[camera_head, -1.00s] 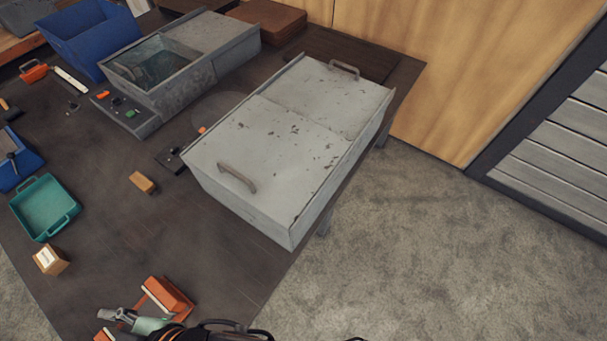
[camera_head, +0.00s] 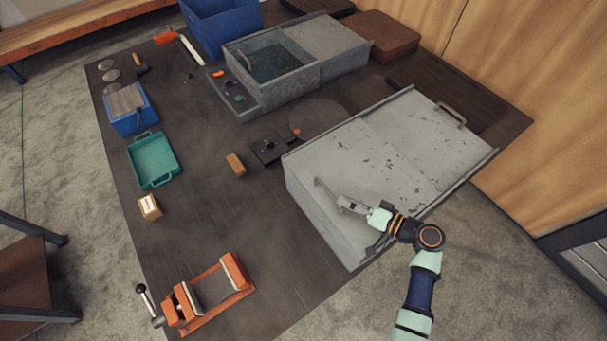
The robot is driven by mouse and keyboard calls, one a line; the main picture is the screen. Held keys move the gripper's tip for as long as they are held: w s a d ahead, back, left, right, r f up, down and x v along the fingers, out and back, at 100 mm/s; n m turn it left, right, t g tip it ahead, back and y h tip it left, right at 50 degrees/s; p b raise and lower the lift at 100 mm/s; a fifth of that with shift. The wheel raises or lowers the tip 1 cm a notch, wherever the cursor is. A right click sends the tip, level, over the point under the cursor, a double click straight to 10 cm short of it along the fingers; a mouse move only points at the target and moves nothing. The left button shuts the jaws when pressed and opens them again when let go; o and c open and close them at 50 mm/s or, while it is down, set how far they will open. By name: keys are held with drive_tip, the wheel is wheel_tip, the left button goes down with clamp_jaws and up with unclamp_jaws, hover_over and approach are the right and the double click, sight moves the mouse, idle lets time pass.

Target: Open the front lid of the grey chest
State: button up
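The grey chest (camera_head: 335,228) stands at the right side of the dark table, with scuffed lid panels on top. Its front lid (camera_head: 345,170) lies flat and closed, with a bar handle (camera_head: 322,190) near the front edge. The rear lid (camera_head: 430,135) also lies closed, with its own handle (camera_head: 451,114) at the far end. My gripper (camera_head: 343,203) is above the front lid, its fingertips at or very near the front handle. Whether the fingers are open or shut on the handle is too small to tell.
A second grey chest (camera_head: 305,83) with an open compartment stands behind. An orange vise (camera_head: 205,290) sits at the front edge. A teal tray (camera_head: 153,182), a wooden block (camera_head: 235,164) and a blue box (camera_head: 130,122) lie left. The table's middle is mostly clear.

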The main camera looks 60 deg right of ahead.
sight(330, 192)
drive_tip(key=shift+s+f, duration=0.15)
drive_tip(key=shift+s, duration=0.1)
drive_tip(key=x, duration=0.7)
drive_tip(key=shift+w+d+f, duration=0.1)
drive_tip(key=shift+w, duration=0.05)
clamp_jaws()
